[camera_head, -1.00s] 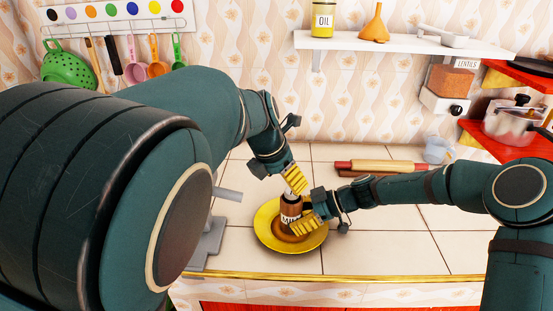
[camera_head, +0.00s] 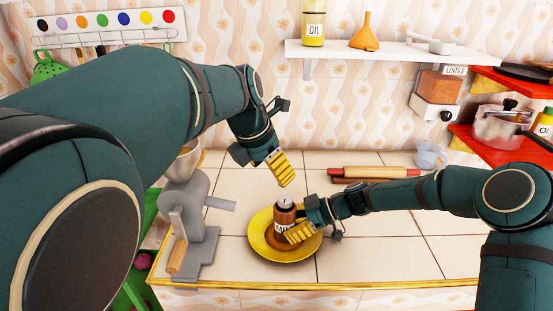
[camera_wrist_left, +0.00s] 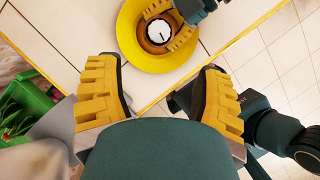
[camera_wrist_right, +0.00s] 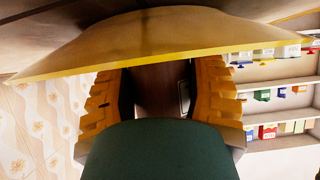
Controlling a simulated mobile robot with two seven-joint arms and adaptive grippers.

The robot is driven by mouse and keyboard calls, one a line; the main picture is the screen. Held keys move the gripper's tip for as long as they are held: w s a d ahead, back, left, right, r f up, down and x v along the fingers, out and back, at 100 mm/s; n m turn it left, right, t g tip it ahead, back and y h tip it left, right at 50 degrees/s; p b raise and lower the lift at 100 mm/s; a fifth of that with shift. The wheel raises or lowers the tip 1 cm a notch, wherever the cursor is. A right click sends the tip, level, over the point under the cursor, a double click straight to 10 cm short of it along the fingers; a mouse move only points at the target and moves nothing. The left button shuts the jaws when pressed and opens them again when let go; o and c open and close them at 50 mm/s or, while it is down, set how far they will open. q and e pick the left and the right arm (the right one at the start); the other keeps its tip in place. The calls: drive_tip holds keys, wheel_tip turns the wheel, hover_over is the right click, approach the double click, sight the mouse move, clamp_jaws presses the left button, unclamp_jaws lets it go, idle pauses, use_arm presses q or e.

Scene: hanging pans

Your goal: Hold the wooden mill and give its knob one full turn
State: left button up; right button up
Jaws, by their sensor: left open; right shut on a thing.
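The wooden mill (camera_head: 284,217) stands upright on a yellow plate (camera_head: 262,247) on the tiled counter, with a light knob (camera_head: 285,201) on top. My right gripper (camera_head: 296,233) is shut on the mill's body from the right. In the right wrist view the mill's brown body (camera_wrist_right: 162,90) is between its fingers. My left gripper (camera_head: 283,168) is open and empty, above the mill and apart from it. The left wrist view shows its spread fingers (camera_wrist_left: 160,95) and, beyond them, the knob (camera_wrist_left: 159,32) from above, white with a dark mark.
A grey grinder (camera_head: 192,225) stands left of the plate, its handle reaching toward it. A rolling pin (camera_head: 375,172) and a clear cup (camera_head: 430,155) are at the back right. A shelf (camera_head: 380,47) hangs above. Free tiles lie behind the plate.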

sight(285, 199)
use_arm(q)
drive_tip(key=w+d+m+g+y, duration=0.3)
drive_tip(key=m, duration=0.5)
wheel_tip(285, 199, down, 12)
drive_tip(key=shift+w+d+r, duration=0.1)
drive_tip(key=shift+w+r, duration=0.05)
drive_tip(key=shift+r, duration=0.1)
drive_tip(key=shift+o, duration=0.2)
clamp_jaws()
